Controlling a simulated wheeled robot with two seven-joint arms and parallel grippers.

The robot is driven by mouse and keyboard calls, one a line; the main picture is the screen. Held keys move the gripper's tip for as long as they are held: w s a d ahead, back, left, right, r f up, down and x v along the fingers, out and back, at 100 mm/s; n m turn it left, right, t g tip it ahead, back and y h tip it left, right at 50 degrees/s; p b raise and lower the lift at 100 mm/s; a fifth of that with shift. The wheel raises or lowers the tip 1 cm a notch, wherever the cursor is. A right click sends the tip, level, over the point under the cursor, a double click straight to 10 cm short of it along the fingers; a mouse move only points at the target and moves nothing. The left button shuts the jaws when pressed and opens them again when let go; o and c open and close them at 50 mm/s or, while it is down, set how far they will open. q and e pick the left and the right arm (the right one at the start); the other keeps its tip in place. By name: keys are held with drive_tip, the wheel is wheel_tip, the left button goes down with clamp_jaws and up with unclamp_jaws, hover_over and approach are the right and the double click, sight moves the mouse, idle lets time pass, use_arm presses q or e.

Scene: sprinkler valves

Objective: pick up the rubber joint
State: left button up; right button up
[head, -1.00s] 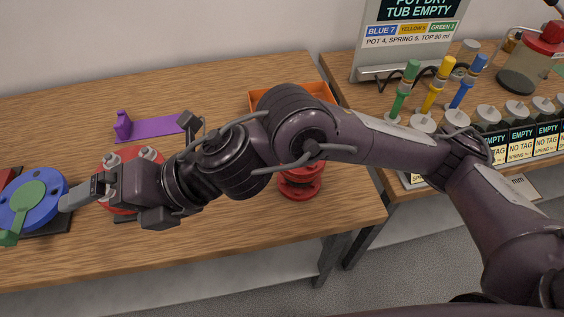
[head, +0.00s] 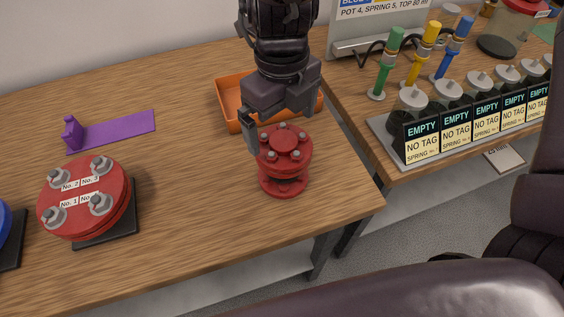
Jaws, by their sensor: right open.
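A red flanged piece with bolts around its top and a darker band at its middle, which looks like the rubber joint (head: 284,160), stands upright near the right end of the wooden table. My right gripper (head: 275,119) points down right over it and is open. One finger shows at the left side of the top flange; the other is hard to make out. I cannot tell whether the fingers touch the piece. My left gripper is not in view.
An orange tray (head: 228,104) lies just behind the joint. A red round cover (head: 84,197) on a black base and a purple holder (head: 120,131) stand to the left. Labelled pots (head: 421,135) line the right table. The front middle of the wooden table is clear.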

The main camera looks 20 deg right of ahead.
sight(283, 147)
wheel_tip(283, 147, down, 6)
drive_tip(key=shift+d+f+p, duration=0.1)
drive_tip(key=shift+p, duration=0.3)
drive_tip(key=c, duration=1.8)
drive_tip(key=shift+c, duration=0.2)
drive_tip(key=shift+r, duration=0.25)
